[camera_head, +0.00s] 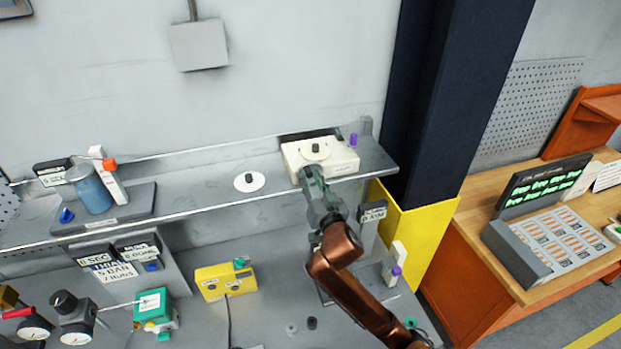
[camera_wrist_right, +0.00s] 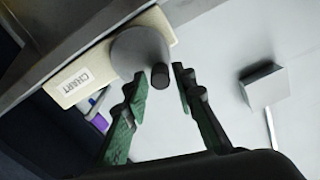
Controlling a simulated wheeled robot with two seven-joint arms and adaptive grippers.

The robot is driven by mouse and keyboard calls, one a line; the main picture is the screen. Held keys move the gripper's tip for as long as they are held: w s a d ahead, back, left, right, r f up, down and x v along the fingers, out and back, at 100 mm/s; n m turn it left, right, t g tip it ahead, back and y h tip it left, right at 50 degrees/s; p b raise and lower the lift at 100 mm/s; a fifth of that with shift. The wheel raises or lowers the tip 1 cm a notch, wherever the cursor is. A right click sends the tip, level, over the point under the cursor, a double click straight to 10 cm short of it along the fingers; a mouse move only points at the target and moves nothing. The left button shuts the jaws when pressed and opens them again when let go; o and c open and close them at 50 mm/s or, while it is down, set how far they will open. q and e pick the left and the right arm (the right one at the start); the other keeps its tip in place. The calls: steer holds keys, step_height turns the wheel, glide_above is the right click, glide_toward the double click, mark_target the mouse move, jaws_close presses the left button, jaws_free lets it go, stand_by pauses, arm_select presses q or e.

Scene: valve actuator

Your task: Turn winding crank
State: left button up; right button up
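A cream box (camera_head: 343,161) sits at the right end of the grey shelf, with a pale disc on top and a short black crank knob (camera_head: 316,147) standing up from it. In the right wrist view, the box (camera_wrist_right: 84,73) carries a CHART label, and the grey disc (camera_wrist_right: 138,48) ends at the dark knob (camera_wrist_right: 160,77). My right gripper (camera_head: 312,174) is at the box's front edge, just in front of the knob. In the wrist view its green-padded fingers (camera_wrist_right: 159,75) are open, one on either side of the knob, with visible gaps. My left gripper is not in view.
A purple knob (camera_head: 353,140) stands at the box's right. A white disc with a black knob (camera_head: 249,181) lies left on the shelf. A dark column (camera_head: 445,90) rises at the right. A yellow box (camera_head: 222,284) and a green device (camera_head: 155,308) stand on the lower bench.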

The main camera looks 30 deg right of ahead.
steer(key=c, duration=0.3)
jaws_close()
steer(key=shift+a+f+n+p, duration=0.1)
steer(key=shift+a+n+p, duration=0.05)
steer(key=shift+n+p, duration=0.45)
steer(key=shift+w+a+n+p, duration=0.1)
steer(key=shift+n+p, duration=0.2)
steer(key=shift+n, duration=0.2)
arm_select(q)
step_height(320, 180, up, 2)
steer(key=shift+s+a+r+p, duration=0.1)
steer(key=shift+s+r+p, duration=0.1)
steer(key=shift+p, duration=0.1)
arm_select(e)
steer(key=shift+a+f+n, duration=0.15)
steer(key=shift+f+n, duration=0.15)
steer(key=shift+n, duration=0.6)
